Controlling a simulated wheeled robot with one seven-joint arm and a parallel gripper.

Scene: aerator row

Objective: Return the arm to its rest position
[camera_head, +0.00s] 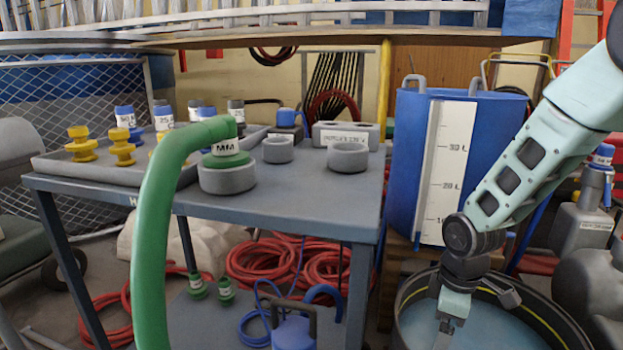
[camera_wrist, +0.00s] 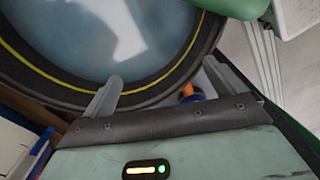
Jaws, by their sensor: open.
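My arm comes in from the upper right of the head view and bends down at the wrist. My gripper (camera_head: 452,325) hangs over a round dark tub (camera_head: 572,338) of bluish water. In the wrist view my gripper (camera_wrist: 162,84) has its two fingers spread apart with nothing between them. The tub's dark rim (camera_wrist: 60,92) with its yellow line passes behind the fingers, and a pale reflection shows on the water (camera_wrist: 75,35).
A blue graduated tank (camera_head: 408,150) stands behind the tub. A grey table (camera_head: 300,195) on the left holds grey ring holders, yellow fittings and labelled bottles. A thick green hose (camera_head: 152,250) rises in front of it. Grey containers (camera_head: 580,225) crowd the right edge.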

